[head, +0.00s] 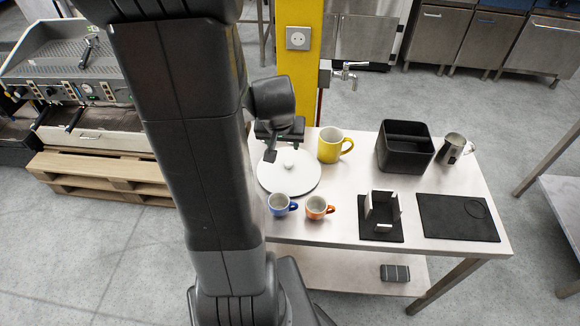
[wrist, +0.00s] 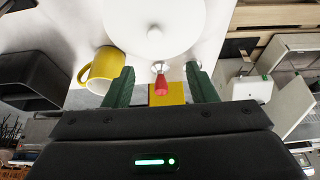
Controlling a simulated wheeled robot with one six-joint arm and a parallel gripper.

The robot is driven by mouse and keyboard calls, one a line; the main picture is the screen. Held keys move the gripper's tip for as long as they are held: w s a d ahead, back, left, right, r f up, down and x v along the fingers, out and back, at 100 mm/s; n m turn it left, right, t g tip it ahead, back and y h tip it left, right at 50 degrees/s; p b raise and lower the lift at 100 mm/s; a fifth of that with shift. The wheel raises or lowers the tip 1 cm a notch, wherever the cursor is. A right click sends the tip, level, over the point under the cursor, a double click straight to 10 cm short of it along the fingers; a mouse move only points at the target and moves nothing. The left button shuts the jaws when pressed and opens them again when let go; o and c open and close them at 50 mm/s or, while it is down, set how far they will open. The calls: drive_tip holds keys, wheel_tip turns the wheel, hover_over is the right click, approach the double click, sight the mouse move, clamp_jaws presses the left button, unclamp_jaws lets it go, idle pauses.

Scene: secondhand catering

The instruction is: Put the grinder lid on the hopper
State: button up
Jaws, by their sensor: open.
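A large white round disc with a small raised knob (head: 290,178) lies on the left part of the table, and it also shows in the wrist view (wrist: 182,28). I cannot tell whether it is the grinder lid. I make out no grinder or hopper clearly. My gripper (head: 283,148) is above the disc's far side, open. In the wrist view its two green fingers (wrist: 160,78) stand apart. A small red-handled object with a silvery end (wrist: 161,84) appears between them, apart from both; I cannot tell what it is.
A yellow mug (head: 329,146) stands close right of the disc. Blue (head: 279,206) and orange (head: 316,208) cups stand in front. A black bin (head: 405,160), steel jug (head: 451,149), black-and-white holder (head: 381,232) and black mat (head: 457,222) occupy the right. A yellow pillar (head: 300,70) rises behind.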

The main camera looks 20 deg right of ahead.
drive_tip(key=b, duration=0.2)
hover_over(289, 162)
drive_tip(key=s+a, duration=0.2)
wheel_tip(289, 162, down, 8)
drive_tip(key=shift+d+r, duration=0.1)
drive_tip(key=shift+d, duration=0.05)
drive_tip(key=x, duration=0.3)
drive_tip(key=b+x, duration=0.1)
drive_tip(key=shift+s+d+f, duration=0.25)
drive_tip(key=shift+s, duration=0.05)
drive_tip(key=shift+w+d+f+b, duration=0.1)
drive_tip(key=shift+w+f+b, duration=0.2)
drive_tip(key=shift+f, duration=0.1)
drive_tip(key=shift+r, duration=0.1)
clamp_jaws()
